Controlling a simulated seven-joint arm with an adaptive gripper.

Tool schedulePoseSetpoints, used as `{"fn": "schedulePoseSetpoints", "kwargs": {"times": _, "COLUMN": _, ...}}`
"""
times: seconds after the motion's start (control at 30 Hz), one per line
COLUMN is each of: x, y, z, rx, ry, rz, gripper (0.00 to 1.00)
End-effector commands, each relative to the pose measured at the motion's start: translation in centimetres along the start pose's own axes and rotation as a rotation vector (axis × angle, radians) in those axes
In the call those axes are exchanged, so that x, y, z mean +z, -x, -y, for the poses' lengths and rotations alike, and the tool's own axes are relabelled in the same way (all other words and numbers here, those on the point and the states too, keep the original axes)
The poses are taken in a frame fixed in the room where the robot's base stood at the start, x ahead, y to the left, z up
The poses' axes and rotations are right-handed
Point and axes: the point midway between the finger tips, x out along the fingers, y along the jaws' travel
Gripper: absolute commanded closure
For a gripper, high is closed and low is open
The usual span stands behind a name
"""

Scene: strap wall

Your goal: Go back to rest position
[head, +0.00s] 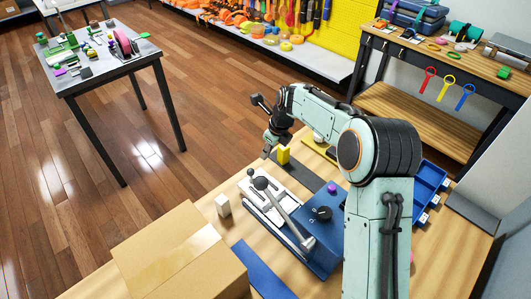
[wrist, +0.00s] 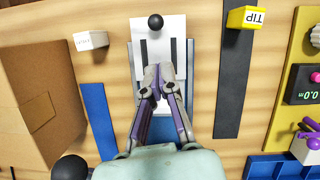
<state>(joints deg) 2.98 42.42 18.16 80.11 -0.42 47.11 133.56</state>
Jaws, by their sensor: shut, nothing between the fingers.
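My gripper (head: 267,152) is at the end of my bent arm in the head view, over the far part of the wooden bench near a yellow block (head: 283,156). In the wrist view the fingertips of my gripper (wrist: 158,76) meet with nothing between them. They appear in front of a white slotted plate (wrist: 174,30) with two dark slots and a black ball knob (wrist: 155,22). The head view shows this plate on a blue device (head: 318,246) with a grey lever (head: 284,217). I cannot tell the exact height of the fingers above it.
A cardboard box (head: 178,255) stands at the front left, with a white block (head: 222,205) beyond it. A blue strip (head: 262,270) lies beside the box. Blue bins (head: 430,185) sit at the right. A separate table (head: 90,72) with small items stands across open floor.

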Motion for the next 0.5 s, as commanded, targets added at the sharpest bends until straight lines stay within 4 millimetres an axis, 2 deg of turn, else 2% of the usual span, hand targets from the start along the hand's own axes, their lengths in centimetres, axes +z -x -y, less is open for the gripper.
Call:
{"fn": "schedulePoseSetpoints", "kwargs": {"times": 0.27, "x": 0.1, "y": 0.0, "z": 0.0, "rx": -0.002, "ry": 0.002, "rz": 0.001, "gripper": 1.00}}
{"fn": "schedulePoseSetpoints", "kwargs": {"times": 0.33, "x": 0.6, "y": 1.0, "z": 0.1, "rx": -0.019, "ry": 0.009, "rz": 0.013, "gripper": 1.00}}
{"fn": "schedulePoseSetpoints", "kwargs": {"times": 0.37, "x": 0.9, "y": 1.8, "z": 0.2, "rx": -0.034, "ry": 0.014, "rz": 0.022, "gripper": 1.00}}
{"fn": "schedulePoseSetpoints", "kwargs": {"times": 0.43, "x": 1.9, "y": 4.9, "z": 0.7, "rx": -0.094, "ry": 0.029, "rz": 0.050, "gripper": 1.00}}
{"fn": "schedulePoseSetpoints", "kwargs": {"times": 0.5, "x": 2.1, "y": 9.1, "z": 0.5, "rx": -0.166, "ry": 0.047, "rz": 0.068, "gripper": 1.00}}
